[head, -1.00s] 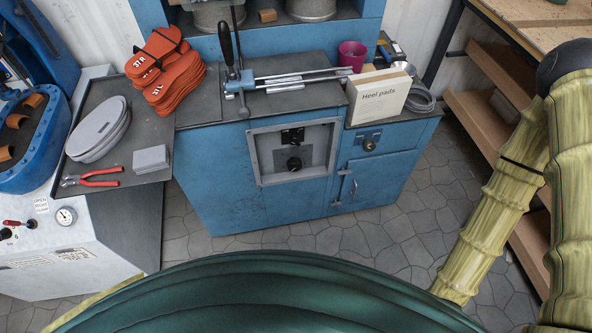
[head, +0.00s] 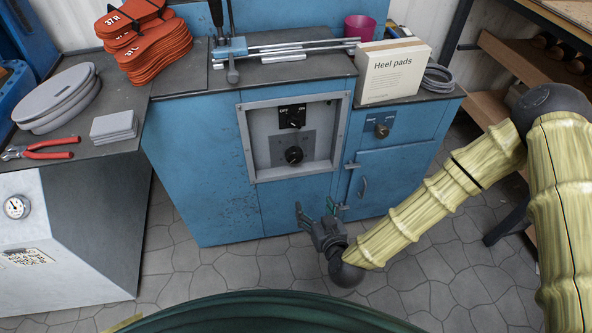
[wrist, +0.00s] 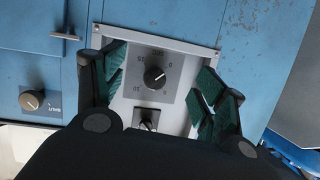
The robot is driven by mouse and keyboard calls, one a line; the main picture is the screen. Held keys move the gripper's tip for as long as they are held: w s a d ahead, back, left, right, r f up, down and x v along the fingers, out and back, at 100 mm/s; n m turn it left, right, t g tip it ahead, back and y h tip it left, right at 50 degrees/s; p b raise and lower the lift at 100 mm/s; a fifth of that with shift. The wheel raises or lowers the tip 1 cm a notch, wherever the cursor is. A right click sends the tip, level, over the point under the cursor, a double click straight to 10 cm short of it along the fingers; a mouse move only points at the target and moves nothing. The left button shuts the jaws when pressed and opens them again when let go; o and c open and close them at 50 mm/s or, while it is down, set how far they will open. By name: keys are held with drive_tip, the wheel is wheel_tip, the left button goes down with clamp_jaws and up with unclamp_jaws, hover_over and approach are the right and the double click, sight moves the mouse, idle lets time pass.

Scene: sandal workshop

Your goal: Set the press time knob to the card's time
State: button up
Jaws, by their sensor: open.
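The likely press time knob (head: 294,155) is a round black knob on a grey panel, recessed in the blue cabinet's front. In the wrist view the knob (wrist: 154,77) lies between my fingers, on a dark plate with a number scale seen turned over. Its pointer mark is visible, but the exact setting is hard to read. My gripper (head: 319,210) is open and empty, below and in front of the panel, apart from the knob. I cannot make out a card showing a time.
A black switch (head: 292,116) sits above the knob inside a raised frame (head: 245,140). Another knob (head: 382,130) is on the cabinet to the right, above a door handle (head: 363,188). A Heel pads box (head: 393,75) stands on top. Floor in front is clear.

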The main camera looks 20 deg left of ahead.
sight(295, 157)
drive_tip(key=w+a+r+t+b, duration=0.1)
drive_tip(key=w+a+b, duration=0.1)
drive_tip(key=w+a, duration=0.1)
drive_tip(key=w+a+r+t+b, duration=0.1)
drive_tip(key=w+a+b, duration=0.1)
drive_tip(key=w+a, duration=0.2)
drive_tip(key=w+a+r+t+y+b, duration=0.1)
drive_tip(key=w+a+b, duration=0.1)
drive_tip(key=w+a, duration=0.2)
drive_tip(key=shift+w+a+r+t, duration=0.15)
drive_tip(key=shift+w+r+t, duration=0.05)
drive_tip(key=shift+w, duration=0.4)
drive_tip(key=shift+w+a+r+t, duration=0.1)
drive_tip(key=shift+w+r+t, duration=0.1)
drive_tip(key=shift+w, duration=0.35)
drive_tip(key=c, duration=1)
